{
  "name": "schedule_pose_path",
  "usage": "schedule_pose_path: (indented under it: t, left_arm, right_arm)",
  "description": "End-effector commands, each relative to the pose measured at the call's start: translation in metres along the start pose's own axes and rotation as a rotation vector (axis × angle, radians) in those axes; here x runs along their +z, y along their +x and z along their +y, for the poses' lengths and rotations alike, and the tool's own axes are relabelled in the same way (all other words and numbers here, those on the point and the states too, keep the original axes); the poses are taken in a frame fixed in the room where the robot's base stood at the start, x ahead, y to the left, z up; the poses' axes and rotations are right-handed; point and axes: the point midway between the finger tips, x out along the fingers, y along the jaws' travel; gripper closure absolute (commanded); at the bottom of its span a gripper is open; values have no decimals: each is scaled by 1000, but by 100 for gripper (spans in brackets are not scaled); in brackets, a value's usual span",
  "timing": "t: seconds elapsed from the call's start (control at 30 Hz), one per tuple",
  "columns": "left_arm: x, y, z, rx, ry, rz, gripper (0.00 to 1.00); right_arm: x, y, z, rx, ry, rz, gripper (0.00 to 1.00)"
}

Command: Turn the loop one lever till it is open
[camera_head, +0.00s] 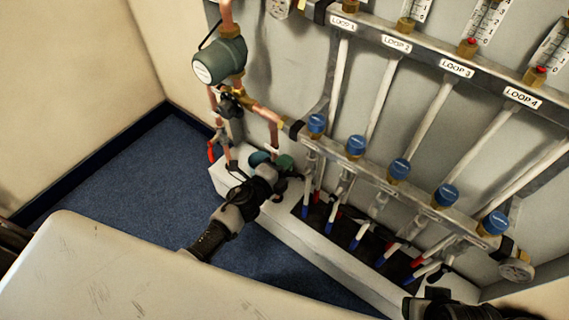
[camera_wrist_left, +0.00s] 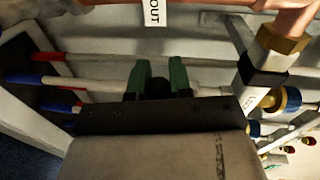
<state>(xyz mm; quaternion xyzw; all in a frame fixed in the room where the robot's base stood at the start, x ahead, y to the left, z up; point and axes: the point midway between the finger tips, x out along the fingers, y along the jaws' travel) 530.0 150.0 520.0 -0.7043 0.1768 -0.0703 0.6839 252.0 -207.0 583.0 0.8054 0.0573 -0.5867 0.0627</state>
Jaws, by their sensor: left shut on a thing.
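The loop 1 label (camera_head: 343,23) is on the upper rail, and the blue cap (camera_head: 317,123) of that loop is at the left end of the lower rail. My left gripper (camera_head: 284,161) is low at that end, beside the first pipes. In the left wrist view its green fingers (camera_wrist_left: 160,82) are close around a small dark piece (camera_wrist_left: 158,89), which I take for the loop one lever. The fingers hide most of it, so its angle cannot be told. Dark parts of my right gripper (camera_head: 435,302) show at the bottom right; its jaws cannot be made out.
Several blue-capped valves line the lower rail (camera_head: 372,172). White pipes with red and blue ends pass down into a dark slot. A pump (camera_head: 218,60) and copper pipes stand at the left, near a red lever (camera_head: 211,152). A gauge (camera_head: 516,270) is at the right.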

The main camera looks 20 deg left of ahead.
Motion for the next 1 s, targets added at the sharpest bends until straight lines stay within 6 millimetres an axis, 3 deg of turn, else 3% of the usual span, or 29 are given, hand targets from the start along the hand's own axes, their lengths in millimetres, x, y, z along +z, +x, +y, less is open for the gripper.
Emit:
schedule_pose_path:
  t: [0.47,1.0]
  left_arm:
    - [-4,3,21,1,-364,51,100]
    - [-22,6,45,2,-872,123,100]
  right_arm:
    - [0,0,0,0,0,0,55]
    - [-1,-3,0,0,0,0,55]
